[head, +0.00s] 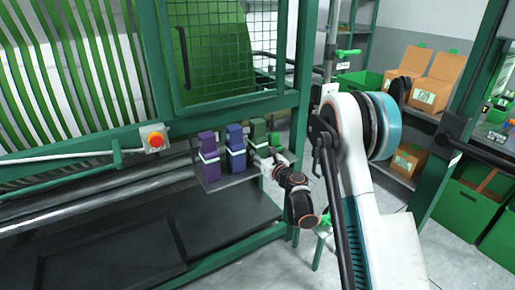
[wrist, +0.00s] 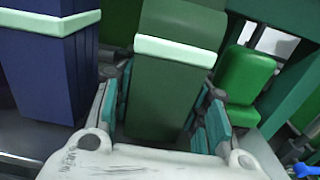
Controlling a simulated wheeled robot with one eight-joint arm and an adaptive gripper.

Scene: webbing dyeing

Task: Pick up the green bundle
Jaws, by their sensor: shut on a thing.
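The green bundle (head: 258,132) is a dark green upright block with a pale band. It is at the right end of a row of bundles on a small grey shelf (head: 232,175). In the wrist view the green bundle (wrist: 175,85) stands between the teal-padded fingers of my gripper (wrist: 166,108), which is shut on its sides. In the head view my gripper (head: 266,160) reaches it from the front right and covers its lower part. I cannot tell whether its base touches the shelf.
A blue bundle (head: 235,147) stands close to the left, also in the wrist view (wrist: 45,75), with a purple bundle (head: 209,157) beyond it. A green block (wrist: 248,85) is close on the right. A green frame with mesh (head: 215,60) rises behind the shelf.

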